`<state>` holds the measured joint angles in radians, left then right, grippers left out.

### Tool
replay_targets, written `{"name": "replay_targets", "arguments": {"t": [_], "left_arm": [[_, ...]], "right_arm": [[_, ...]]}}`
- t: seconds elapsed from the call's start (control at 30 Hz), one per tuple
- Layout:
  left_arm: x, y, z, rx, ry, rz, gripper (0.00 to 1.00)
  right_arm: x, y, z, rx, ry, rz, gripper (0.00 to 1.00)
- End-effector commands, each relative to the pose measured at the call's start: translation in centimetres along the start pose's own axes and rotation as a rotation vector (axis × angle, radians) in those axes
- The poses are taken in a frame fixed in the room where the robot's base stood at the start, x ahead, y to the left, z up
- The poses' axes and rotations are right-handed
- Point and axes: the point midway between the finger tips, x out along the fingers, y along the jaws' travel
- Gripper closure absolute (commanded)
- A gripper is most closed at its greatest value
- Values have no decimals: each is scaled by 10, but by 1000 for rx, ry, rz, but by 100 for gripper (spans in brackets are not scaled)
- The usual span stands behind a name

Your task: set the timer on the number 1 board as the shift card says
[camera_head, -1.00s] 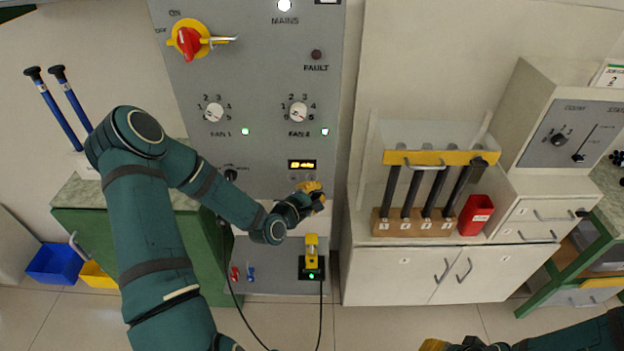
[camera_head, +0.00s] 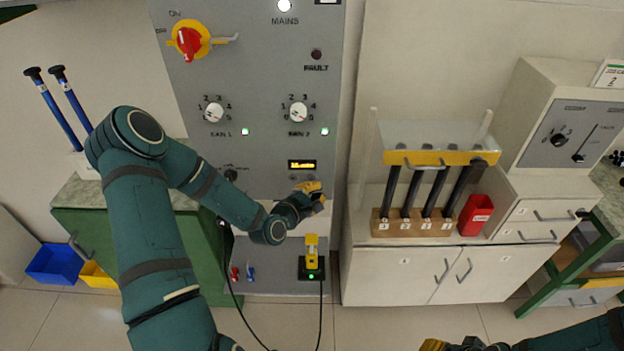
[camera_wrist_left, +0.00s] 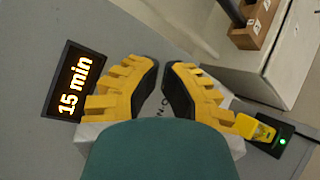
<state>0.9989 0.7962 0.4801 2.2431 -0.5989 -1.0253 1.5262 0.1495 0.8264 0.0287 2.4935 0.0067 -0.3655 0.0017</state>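The grey board (camera_head: 265,140) stands upright in the middle of the head view. Its lit timer display (camera_head: 301,164) is too small to read there. In the left wrist view the display (camera_wrist_left: 75,82) reads "15 min" in orange. My left gripper (camera_head: 314,192) is just below and right of the display, close to the board. In the left wrist view its two yellow fingers (camera_wrist_left: 162,68) stand apart with a narrow gap and nothing gripped between them. Part of a label shows in the gap. Any timer control there is hidden by the fingers. My right gripper (camera_head: 440,345) is partly cut off at the bottom edge.
A yellow plug-like piece (camera_head: 312,252) with a green light sits below the left gripper, with black cables hanging. A rod rack (camera_head: 415,227) and red bin (camera_head: 476,214) stand on the cabinet to the right.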

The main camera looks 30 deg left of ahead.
Motion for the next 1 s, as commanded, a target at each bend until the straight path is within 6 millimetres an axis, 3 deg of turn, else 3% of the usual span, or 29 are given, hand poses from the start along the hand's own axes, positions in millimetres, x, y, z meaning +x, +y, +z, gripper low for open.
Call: {"name": "replay_targets", "arguments": {"t": [1.0], "left_arm": [[8,4,-4,0,0,0,100]], "right_arm": [[2,1,0,0,0,0,53]]}}
